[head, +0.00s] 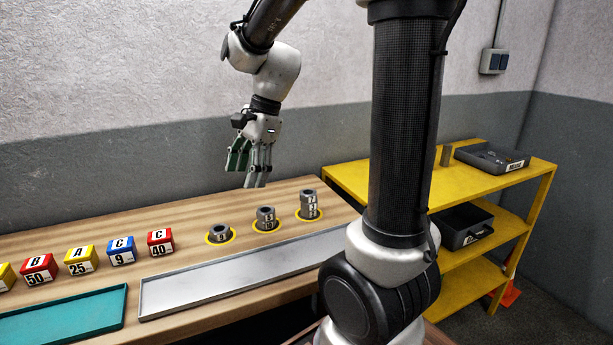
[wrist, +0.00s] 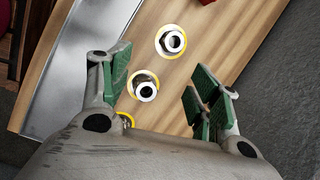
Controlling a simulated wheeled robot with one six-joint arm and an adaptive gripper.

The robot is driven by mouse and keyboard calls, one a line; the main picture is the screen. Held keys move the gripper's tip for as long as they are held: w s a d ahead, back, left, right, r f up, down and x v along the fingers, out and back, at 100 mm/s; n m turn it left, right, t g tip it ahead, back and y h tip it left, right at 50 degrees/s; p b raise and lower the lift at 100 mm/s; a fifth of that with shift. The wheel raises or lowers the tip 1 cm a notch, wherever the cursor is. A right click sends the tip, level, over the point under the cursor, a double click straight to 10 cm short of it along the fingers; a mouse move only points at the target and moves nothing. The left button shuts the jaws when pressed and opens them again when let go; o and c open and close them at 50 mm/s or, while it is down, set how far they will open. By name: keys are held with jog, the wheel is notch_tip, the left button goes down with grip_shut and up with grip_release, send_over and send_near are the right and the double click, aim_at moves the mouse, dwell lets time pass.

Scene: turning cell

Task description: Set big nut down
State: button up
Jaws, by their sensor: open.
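Steel nuts stand in three yellow rings on the wooden bench. A single wide nut (head: 219,232) is in the left ring; it also shows in the wrist view (wrist: 173,41). A stack of two nuts (head: 266,218) is in the middle ring and shows in the wrist view (wrist: 146,90). The tallest stack (head: 308,204) is in the right ring, mostly hidden by my gripper in the wrist view. Which one is the big nut I cannot tell for sure; the left one looks widest. My gripper (head: 257,178) is open and empty above the bench, behind the rings.
A grey metal tray (head: 240,272) lies in front of the rings, a teal tray (head: 65,318) to its left. Several lettered blocks, one red (head: 160,242), line the bench at left. A yellow shelf (head: 440,195) with dark bins stands at right.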

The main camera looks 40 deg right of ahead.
jog(key=s+d+r+n+t+h, duration=0.1)
jog(key=s+d+n, duration=0.3)
jog(key=s+n, duration=0.4)
jog(key=s+d+r+n+t+h, duration=0.2)
jog(key=s+d+n, duration=0.2)
jog(key=s+n, duration=0.4)
jog(key=shift+s+r+h, duration=0.25)
jog(key=shift+s+h, duration=0.15)
jog(key=shift+s, duration=0.6)
